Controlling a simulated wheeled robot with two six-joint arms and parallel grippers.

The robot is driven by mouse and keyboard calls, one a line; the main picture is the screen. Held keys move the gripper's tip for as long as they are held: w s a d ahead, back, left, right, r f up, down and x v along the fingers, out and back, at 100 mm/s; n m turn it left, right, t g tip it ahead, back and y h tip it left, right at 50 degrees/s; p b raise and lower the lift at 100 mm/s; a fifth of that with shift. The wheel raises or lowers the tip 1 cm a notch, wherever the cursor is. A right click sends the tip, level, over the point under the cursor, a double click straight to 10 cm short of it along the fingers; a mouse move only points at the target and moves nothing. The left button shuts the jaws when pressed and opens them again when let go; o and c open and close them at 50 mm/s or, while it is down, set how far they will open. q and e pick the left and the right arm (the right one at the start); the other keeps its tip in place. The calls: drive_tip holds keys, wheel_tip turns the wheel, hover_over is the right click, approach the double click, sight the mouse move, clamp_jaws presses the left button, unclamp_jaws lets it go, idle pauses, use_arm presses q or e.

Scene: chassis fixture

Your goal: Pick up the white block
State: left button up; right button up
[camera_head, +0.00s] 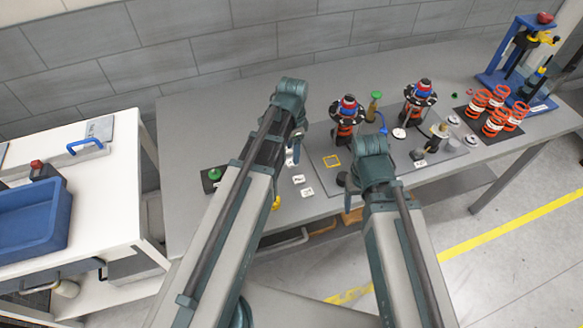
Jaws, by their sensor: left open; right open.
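Two small white blocks with dark markings lie on the grey table between my arms, one farther back (298,179) and one nearer (307,192). I cannot tell which one is the task's white block. My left gripper (292,157) is open, beyond and slightly left of these blocks, partly hidden by its own wrist. My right gripper (348,184) is open, to the right of the blocks, with its fingers mostly hidden by its wrist and forearm. No block shows in either gripper.
Several orange springs (496,121) and a blue press (513,65) stand at right. A blue bin (30,222) is on the white table left.

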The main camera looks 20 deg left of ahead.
sight(291, 163)
use_arm(q)
drive_tip(key=shift+w+f+b, duration=0.2)
drive_tip(key=shift+f+b, duration=2.4)
drive_tip(key=shift+b, duration=0.05)
drive_tip(key=shift+r, duration=0.1)
clamp_jaws()
